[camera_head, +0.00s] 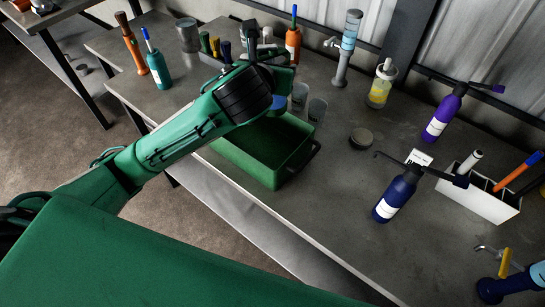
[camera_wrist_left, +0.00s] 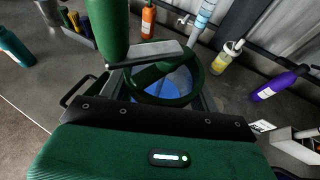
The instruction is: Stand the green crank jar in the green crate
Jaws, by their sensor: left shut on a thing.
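The green crank jar (camera_wrist_left: 143,78) shows in the left wrist view as a green ring around a blue inside, with a flat grey crank arm and a tall green knob above it. My left gripper (camera_head: 268,75) is shut on it over the back end of the green crate. In the head view the arm hides most of the jar; a blue part (camera_head: 279,102) shows below the gripper. The green crate (camera_head: 262,155) is an open box at the table's front edge; its visible floor looks empty. Whether the jar touches the crate is unclear. My right gripper is not in view.
Clear cups (camera_head: 317,109) stand just right of the crate's back end. A round grey lid (camera_head: 361,138) and a navy bottle (camera_head: 396,194) are farther right. A white divided box (camera_head: 478,196) stands near the right edge.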

